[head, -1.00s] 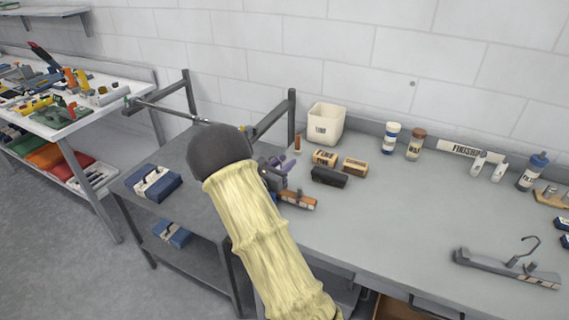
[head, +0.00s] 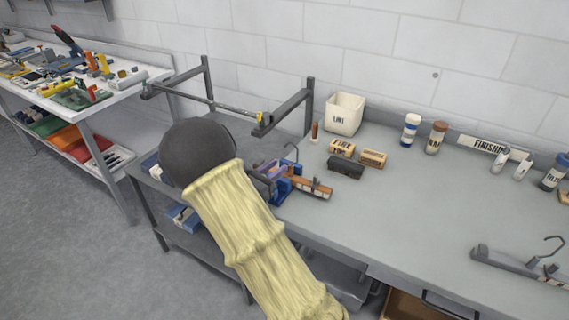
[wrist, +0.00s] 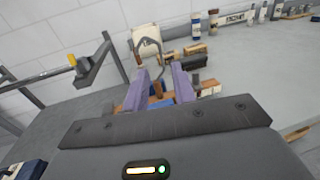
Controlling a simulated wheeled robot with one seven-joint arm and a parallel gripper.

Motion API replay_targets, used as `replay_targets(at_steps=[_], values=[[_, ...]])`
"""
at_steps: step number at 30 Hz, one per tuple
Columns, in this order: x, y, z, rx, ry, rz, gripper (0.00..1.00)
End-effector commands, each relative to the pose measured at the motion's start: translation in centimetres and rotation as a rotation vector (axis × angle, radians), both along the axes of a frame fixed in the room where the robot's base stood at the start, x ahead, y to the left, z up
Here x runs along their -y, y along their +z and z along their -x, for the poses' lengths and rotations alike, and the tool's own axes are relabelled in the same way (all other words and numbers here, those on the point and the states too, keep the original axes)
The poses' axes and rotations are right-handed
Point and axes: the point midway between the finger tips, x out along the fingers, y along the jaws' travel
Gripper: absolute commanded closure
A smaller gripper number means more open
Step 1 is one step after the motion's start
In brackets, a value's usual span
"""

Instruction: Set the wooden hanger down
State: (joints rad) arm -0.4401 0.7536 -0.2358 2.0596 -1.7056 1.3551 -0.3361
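The wooden hanger (head: 312,187) lies at the left part of the grey bench top. Its brown end with a pale label points right, blue parts (head: 285,187) show at its middle, and its metal hook (head: 292,151) stands up. In the wrist view the hook (wrist: 150,46) rises beyond my fingertips, and the hanger's brown end (wrist: 208,88) shows at right. My gripper (head: 268,169) is just left of the hanger. Its two purple fingers (wrist: 159,80) stand apart. Whether they still touch the hanger is unclear, and its left end is hidden.
Behind the hanger are a black block (head: 346,167), two labelled wooden blocks (head: 373,158) and a white bin (head: 344,113). A grey rail frame (head: 290,110) stands at left. The bench between is clear.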

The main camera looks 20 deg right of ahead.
Motion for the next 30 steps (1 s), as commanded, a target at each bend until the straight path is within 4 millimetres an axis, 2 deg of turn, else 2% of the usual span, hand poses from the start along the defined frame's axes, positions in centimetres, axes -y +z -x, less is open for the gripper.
replay_targets(at_steps=[20,23,25,30], values=[[-0.2,0.0,0.4,0.001,-0.008,-0.01,0.74],[0.8,-0.2,1.6,0.007,-0.061,-0.071,0.74],[1.8,-0.7,3.4,0.017,-0.129,-0.156,0.74],[3.6,-2.8,9.9,0.088,-0.384,-0.477,0.74]])
